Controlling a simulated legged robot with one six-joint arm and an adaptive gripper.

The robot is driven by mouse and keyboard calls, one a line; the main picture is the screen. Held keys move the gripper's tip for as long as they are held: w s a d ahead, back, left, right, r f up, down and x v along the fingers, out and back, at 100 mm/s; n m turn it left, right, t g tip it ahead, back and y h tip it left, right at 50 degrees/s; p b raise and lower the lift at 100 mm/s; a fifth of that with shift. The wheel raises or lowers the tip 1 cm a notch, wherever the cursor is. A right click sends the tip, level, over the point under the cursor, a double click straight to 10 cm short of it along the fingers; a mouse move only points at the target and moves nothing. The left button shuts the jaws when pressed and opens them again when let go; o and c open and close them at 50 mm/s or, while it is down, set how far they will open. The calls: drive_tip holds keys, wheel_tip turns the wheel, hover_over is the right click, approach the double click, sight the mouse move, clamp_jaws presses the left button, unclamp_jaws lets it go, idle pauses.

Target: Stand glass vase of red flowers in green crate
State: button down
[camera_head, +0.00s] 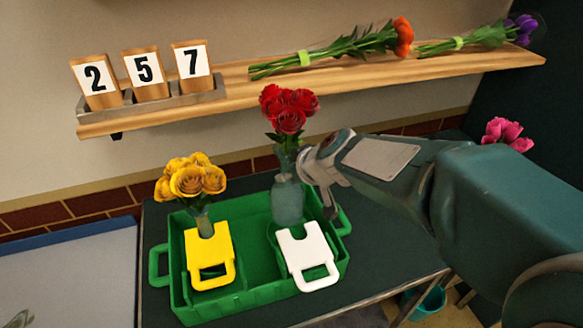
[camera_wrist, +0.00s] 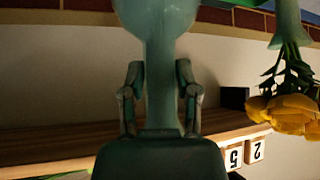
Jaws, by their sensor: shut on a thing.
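The glass vase (camera_head: 287,204) of red flowers (camera_head: 288,108) is upright over the right part of the green crate (camera_head: 257,292). My gripper (camera_head: 304,166) is shut on the vase's narrow neck, reaching in from the right. In the wrist view, which is upside down, the fingers (camera_wrist: 160,100) flank the neck, and the round vase body (camera_wrist: 155,14) is at the top edge. The vase's foot is behind the white handled plate (camera_head: 306,252) at the crate's front, so I cannot tell whether it touches the crate floor.
A vase of yellow flowers (camera_head: 190,178) stands in the crate's left part, behind a yellow handled plate (camera_head: 208,250). A wooden shelf (camera_head: 240,95) above holds number blocks (camera_head: 147,72) and two loose bouquets. Pink flowers (camera_head: 505,132) are at right. A teal bucket (camera_head: 428,300) is below the table.

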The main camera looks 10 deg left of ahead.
sight(294, 189)
drive_tip(key=shift+d+f, duration=0.5)
drive_tip(key=shift+f, duration=0.35)
drive_tip(key=shift+a+f, duration=0.35)
drive_tip(key=shift+f, duration=0.5)
drive_tip(key=shift+d+f, duration=0.25)
drive_tip(key=shift+f, duration=0.5)
drive_tip(key=shift+a+f, duration=0.15)
drive_tip(key=shift+f, duration=2.6)
drive_tip(key=shift+c, duration=1.3)
unclamp_jaws()
